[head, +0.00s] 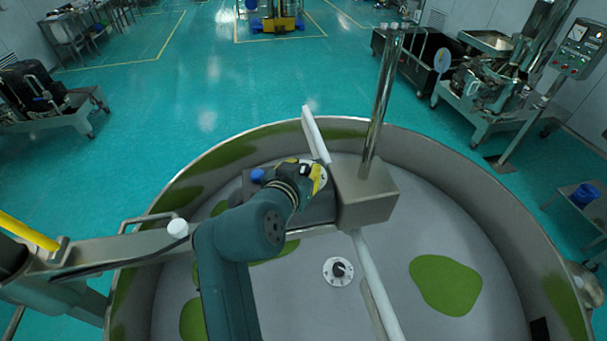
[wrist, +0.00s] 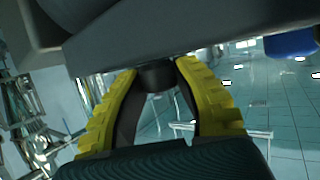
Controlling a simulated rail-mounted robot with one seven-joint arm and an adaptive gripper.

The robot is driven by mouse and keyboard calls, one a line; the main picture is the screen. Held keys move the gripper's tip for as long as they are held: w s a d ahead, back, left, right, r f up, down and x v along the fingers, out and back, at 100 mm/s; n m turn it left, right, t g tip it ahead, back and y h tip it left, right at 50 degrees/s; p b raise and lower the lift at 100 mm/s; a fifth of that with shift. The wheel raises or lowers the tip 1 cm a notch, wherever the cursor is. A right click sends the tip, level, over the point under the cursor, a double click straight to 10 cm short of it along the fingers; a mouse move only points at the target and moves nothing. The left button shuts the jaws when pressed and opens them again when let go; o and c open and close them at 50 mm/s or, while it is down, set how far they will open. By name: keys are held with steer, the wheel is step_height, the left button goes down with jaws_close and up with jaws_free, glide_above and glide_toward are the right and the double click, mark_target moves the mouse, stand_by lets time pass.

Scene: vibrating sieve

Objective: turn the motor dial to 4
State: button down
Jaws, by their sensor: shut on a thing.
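My gripper (wrist: 157,74) has yellow, ridged fingers closed around a dark round knob (wrist: 155,78) under a grey body (wrist: 170,30) in the wrist view. I take this knob to be the motor dial; no scale or number on it can be read. In the head view my gripper's yellow part (head: 317,177) is left of the grey box (head: 365,193) on the bar across the round sieve. The fingertips and the held knob cannot be made out there. A separate white round plate with a black knob (head: 339,270) shows in front of the box, clear of my gripper.
The sieve's metal rim (head: 440,138) curves around my arm. A tall post (head: 383,95) rises from the box, and white bars (head: 315,135) cross the pan. Green patches (head: 445,284) lie on its grey floor. The teal floor (head: 240,90) beyond is largely clear.

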steer(key=shift+f+m+g+h+b, duration=0.15)
steer(key=shift+m+g+h+b, duration=0.75)
steer(key=shift+m+h, duration=0.45)
steer(key=c, duration=0.7)
jaws_free()
steer(key=shift+c, duration=0.2)
steer(key=v, duration=1.2)
steer(key=shift+a, duration=0.15)
